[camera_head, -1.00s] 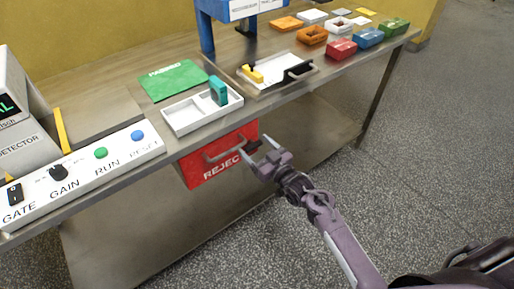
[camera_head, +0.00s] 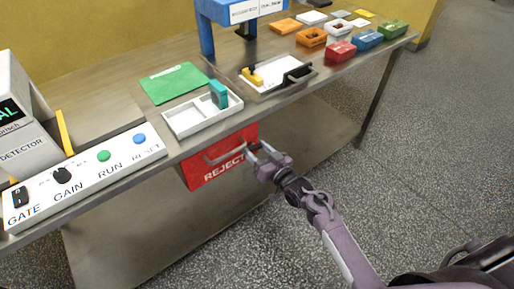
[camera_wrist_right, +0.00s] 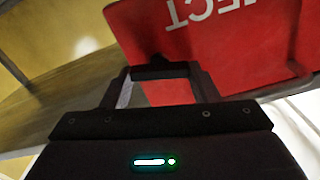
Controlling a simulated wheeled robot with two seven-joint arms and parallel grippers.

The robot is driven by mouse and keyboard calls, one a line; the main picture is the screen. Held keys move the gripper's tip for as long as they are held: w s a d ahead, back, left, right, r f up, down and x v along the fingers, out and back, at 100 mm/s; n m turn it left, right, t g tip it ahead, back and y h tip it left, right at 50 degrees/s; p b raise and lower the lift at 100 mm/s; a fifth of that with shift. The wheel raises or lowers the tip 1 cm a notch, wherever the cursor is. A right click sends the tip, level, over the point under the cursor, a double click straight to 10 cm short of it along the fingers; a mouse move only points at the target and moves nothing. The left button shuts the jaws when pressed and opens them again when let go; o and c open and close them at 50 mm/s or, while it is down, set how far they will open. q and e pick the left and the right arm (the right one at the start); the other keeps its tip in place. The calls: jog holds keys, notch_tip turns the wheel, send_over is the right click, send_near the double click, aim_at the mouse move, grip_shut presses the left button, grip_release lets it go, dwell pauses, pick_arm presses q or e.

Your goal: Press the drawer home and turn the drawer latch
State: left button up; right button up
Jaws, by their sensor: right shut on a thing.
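The red drawer (camera_head: 200,176), marked REJECT, sits under the table's front edge, with a grey bar handle (camera_head: 222,153) on its front. I cannot tell whether its front is fully home. A small dark latch is at the drawer front's right end; it shows in the wrist view (camera_wrist_right: 160,68) between the fingertips. My right gripper (camera_head: 257,148) is shut on this latch, right of the handle and apart from it. In the wrist view the fingers (camera_wrist_right: 160,76) reach towards the red front. The gripper partly hides the latch, so its angle is unclear. My left gripper is not in view.
Above the drawer, the table holds a white tray (camera_head: 188,127) with a teal block (camera_head: 219,94), a green mat (camera_head: 173,82) and a control panel (camera_head: 85,172) with knobs and buttons. Several coloured boxes stand at the far right. The floor right of the table is clear.

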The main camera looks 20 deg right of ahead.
jog(key=m+p, duration=0.1)
jog(key=m, duration=0.2)
jog(key=shift+r+m+p, duration=0.15)
jog(key=shift+m+p, duration=0.2)
jog(key=shift+m, duration=0.05)
jog(key=m+p, duration=0.2)
jog(key=m, duration=0.2)
jog(key=shift+d+m, duration=0.15)
jog(key=shift+m, duration=0.15)
jog(key=m+p, duration=0.1)
jog(key=m, duration=0.2)
jog(key=shift+w+f, duration=0.1)
jog(key=shift+f, duration=0.1)
jog(key=shift+f+m+p, duration=0.1)
jog(key=shift+m+p, duration=0.35)
jog(key=shift+m, duration=1.25)
jog(key=o, duration=1)
